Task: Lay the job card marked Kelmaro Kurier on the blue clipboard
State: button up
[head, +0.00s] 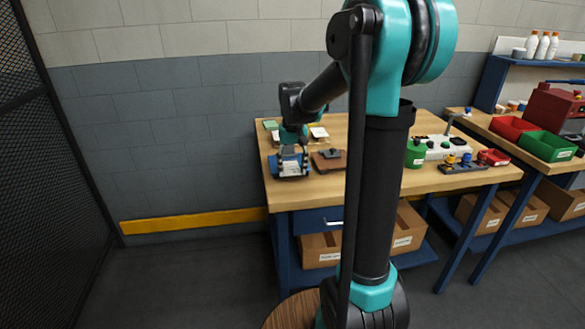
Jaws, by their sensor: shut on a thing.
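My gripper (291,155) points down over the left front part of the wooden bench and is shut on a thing. This is most likely a white card (290,170), which shows at the gripper's lower end over the blue clipboard (302,174). I cannot tell whether the card touches the clipboard. The print on it is too small to read, so Kelmaro Kurier cannot be made out. Another pale card (319,132) lies farther back to the right, its marking unreadable too. My gripper and wrist hide part of the clipboard and the bench behind it.
A brown board with a dark item (329,158) lies just right of the blue clipboard. A green piece (270,125) lies at the back left. A green tub (416,153) and a control box (445,146) stand farther right. My arm column hides the middle of the bench.

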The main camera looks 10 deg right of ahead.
aim_at(293, 173)
jog(key=shift+f, duration=0.1)
jog(key=o, duration=0.8)
notch_tip(293, 173, up, 12)
jog(key=s+d+f+t, duration=0.1)
jog(key=s+f, duration=0.3)
jog(key=s+d+f, duration=0.1)
jog(key=s+f, duration=0.3)
jog(key=f, duration=0.1)
jog(key=s+d+f+t, duration=0.1)
jog(key=s+f, duration=0.3)
jog(key=shift+f+t, duration=0.3)
jog(key=shift+f, duration=0.1)
jog(key=s+d+f+t, duration=0.1)
jog(key=s+f, duration=0.7)
jog(key=s, duration=0.2)
jog(key=shift+f+t, duration=0.3)
jog(key=shift+f, duration=0.05)
